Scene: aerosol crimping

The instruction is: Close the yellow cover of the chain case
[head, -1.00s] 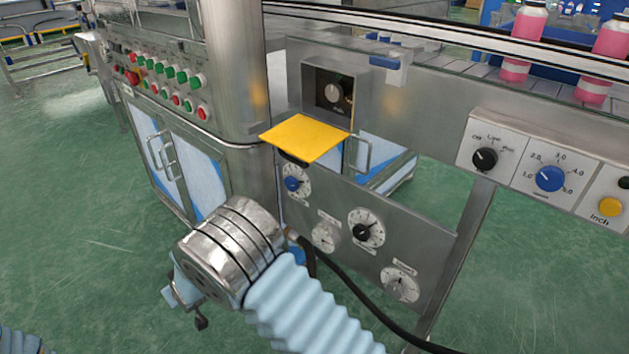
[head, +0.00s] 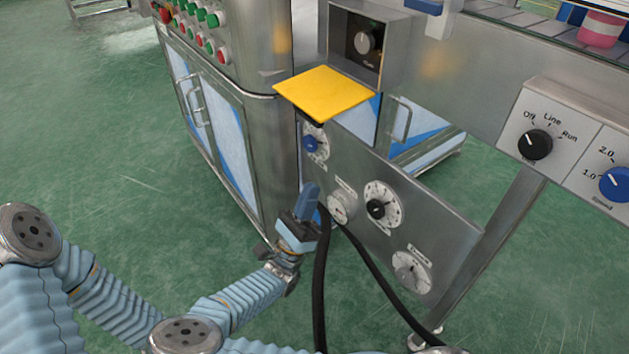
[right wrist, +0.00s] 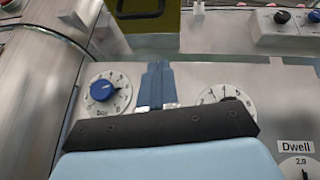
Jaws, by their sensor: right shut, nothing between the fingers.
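The yellow cover (head: 323,92) stands open, sticking out nearly flat from below the opening of the steel chain case (head: 375,45). The case's dark inside with a round knob (head: 366,40) shows above it. My right gripper (head: 308,198) is shut and empty, fingers pointing up, in front of the dial panel and below the cover, apart from it. In the right wrist view, my blue fingertips (right wrist: 157,80) are together between two dials. The cover's dull yellow underside (right wrist: 168,22) with a dark handle-like part shows above them, cut by the top edge. My left gripper is not in view.
The dial panel (head: 440,235) hangs under the case, with a blue-knobbed dial (head: 311,143) just below the cover. A steel column (head: 262,130) stands left of it. Black hoses (head: 322,280) run down beside my gripper. A control box (head: 560,150) juts out at right.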

